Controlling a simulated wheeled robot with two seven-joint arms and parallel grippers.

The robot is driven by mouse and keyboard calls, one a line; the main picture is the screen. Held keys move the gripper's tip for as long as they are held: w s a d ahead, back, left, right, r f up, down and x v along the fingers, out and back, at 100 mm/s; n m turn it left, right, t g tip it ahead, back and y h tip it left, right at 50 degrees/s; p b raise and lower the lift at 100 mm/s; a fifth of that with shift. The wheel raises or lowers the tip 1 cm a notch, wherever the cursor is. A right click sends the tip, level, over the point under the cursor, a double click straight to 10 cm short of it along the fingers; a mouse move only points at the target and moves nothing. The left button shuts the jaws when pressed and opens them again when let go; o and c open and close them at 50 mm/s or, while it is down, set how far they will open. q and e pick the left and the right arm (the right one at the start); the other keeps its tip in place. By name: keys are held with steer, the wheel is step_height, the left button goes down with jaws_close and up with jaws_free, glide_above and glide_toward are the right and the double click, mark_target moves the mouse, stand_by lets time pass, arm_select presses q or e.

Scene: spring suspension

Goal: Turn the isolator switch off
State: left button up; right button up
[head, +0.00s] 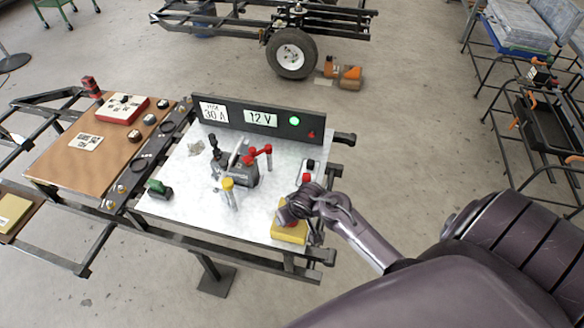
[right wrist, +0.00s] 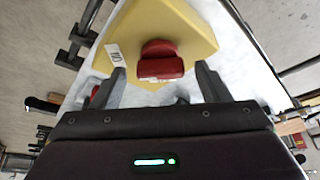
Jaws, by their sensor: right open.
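The isolator switch is a yellow box (head: 287,233) at the front right corner of the white panel, with a red knob partly hidden by my right gripper in the head view. In the right wrist view the yellow box (right wrist: 202,28) carries a red knob (right wrist: 160,62) and a small white label (right wrist: 113,54) whose lettering is hard to read. My right gripper (right wrist: 160,80) is open, with one finger on each side of the red knob and a gap on both sides. It also shows over the box in the head view (head: 290,212). My left gripper is not in view.
The white panel (head: 185,205) holds a pump-like unit with a red lever (head: 258,155), a yellow-capped part (head: 228,186) and a green switch (head: 159,189). A brown board (head: 75,165) lies left.

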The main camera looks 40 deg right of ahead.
steer(key=c, duration=1)
